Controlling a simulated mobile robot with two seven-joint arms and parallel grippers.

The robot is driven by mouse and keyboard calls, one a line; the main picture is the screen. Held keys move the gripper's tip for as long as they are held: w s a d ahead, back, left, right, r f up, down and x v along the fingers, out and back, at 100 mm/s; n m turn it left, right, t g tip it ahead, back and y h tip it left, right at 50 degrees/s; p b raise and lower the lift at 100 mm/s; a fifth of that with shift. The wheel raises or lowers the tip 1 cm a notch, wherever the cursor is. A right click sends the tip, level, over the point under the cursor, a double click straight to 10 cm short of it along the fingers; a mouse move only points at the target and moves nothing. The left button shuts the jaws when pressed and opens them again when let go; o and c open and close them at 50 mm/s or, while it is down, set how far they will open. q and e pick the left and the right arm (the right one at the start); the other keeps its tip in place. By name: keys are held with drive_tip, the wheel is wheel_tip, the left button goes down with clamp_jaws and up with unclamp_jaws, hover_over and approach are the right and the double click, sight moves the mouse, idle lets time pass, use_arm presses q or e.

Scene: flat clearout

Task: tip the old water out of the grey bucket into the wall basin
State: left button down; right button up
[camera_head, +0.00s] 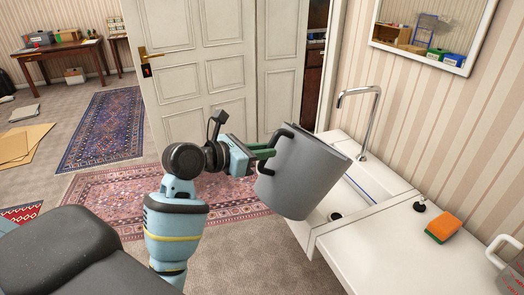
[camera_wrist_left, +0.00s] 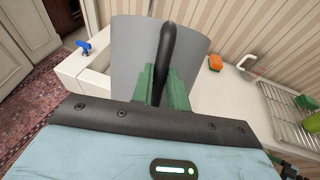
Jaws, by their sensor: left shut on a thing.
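The grey bucket (camera_head: 303,175) is held up over the near left side of the white wall basin (camera_head: 372,184), tilted with its top leaning right toward the tap. My left gripper (camera_head: 268,152) is shut on the bucket's dark handle. In the left wrist view the green fingers (camera_wrist_left: 158,84) close around the black handle (camera_wrist_left: 167,50), with the bucket wall (camera_wrist_left: 135,45) behind. The inside of the bucket and any water in it are hidden. My right gripper is not in view.
A chrome tap (camera_head: 375,110) arches over the basin's back. An orange and green sponge (camera_head: 443,227) and a clear jug (camera_head: 510,270) stand on the white counter (camera_head: 400,250) at right. A white door (camera_head: 210,60) is behind the arm.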

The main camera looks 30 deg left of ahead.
sight(274, 135)
use_arm(q)
drive_tip(key=shift+r, duration=0.35)
drive_tip(key=shift+w+d+r+g+y, duration=0.3)
drive_tip(key=shift+w+r+g, duration=0.2)
drive_tip(key=shift+w+r, duration=0.15)
drive_tip(key=shift+w, duration=0.1)
drive_tip(key=shift+w+d+r, duration=0.1)
drive_tip(key=shift+w+d, duration=0.05)
drive_tip(key=shift+w+d+r+g+y, duration=0.3)
drive_tip(key=shift+w+r+g, duration=0.05)
drive_tip(key=shift+w+g, duration=0.25)
drive_tip(key=shift+w+d+r+g, duration=0.15)
drive_tip(key=shift+w+d+g, duration=0.15)
drive_tip(key=shift+w, duration=0.15)
drive_tip(key=shift+w+d+r+g, duration=0.15)
drive_tip(key=shift+w+g, duration=0.15)
drive_tip(key=shift+w, duration=0.15)
drive_tip(key=shift+y, duration=0.3)
drive_tip(key=shift+w+d, duration=0.1)
drive_tip(key=shift+w, duration=0.1)
